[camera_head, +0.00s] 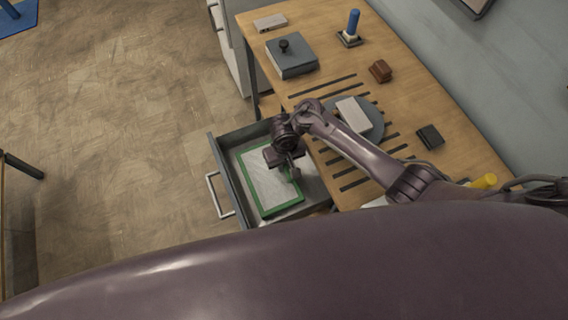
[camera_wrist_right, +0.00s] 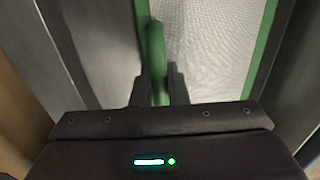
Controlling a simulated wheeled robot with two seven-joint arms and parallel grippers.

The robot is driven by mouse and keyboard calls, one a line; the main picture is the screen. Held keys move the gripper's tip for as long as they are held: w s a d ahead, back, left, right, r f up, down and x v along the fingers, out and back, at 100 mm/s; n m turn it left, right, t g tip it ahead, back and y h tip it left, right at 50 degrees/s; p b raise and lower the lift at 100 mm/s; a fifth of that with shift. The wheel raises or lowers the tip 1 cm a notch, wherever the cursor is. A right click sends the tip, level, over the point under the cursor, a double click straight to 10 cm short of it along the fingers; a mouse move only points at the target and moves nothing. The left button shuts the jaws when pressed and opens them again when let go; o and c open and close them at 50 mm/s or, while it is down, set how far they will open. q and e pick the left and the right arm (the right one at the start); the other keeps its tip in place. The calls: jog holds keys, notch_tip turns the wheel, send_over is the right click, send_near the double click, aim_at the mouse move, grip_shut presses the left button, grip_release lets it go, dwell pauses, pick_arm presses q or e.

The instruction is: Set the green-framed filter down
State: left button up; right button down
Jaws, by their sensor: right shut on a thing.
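The green-framed filter (camera_head: 276,205) has a pale mesh panel inside a green rim and lies within the open drawer (camera_head: 227,172) in the head view. My right gripper (camera_head: 288,172) is over the filter's edge nearest the workbench. In the right wrist view the gripper (camera_wrist_right: 161,88) is shut on the green rim of the filter (camera_wrist_right: 212,45), with a finger on each side of it. Whether the filter touches the drawer floor I cannot tell. My left gripper is not in view.
The drawer stands pulled out from the slotted wooden workbench (camera_head: 425,95), its metal handle (camera_head: 214,197) facing the open floor. A round grey plate with a pale block (camera_head: 352,114), a grey lidded box (camera_head: 291,58), a brown block (camera_head: 380,71) and a black block (camera_head: 430,137) are on the bench.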

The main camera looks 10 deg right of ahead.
jog(key=c, duration=1.4)
grip_release()
notch_tip(320, 180, up, 12)
jog(key=p, duration=0.6)
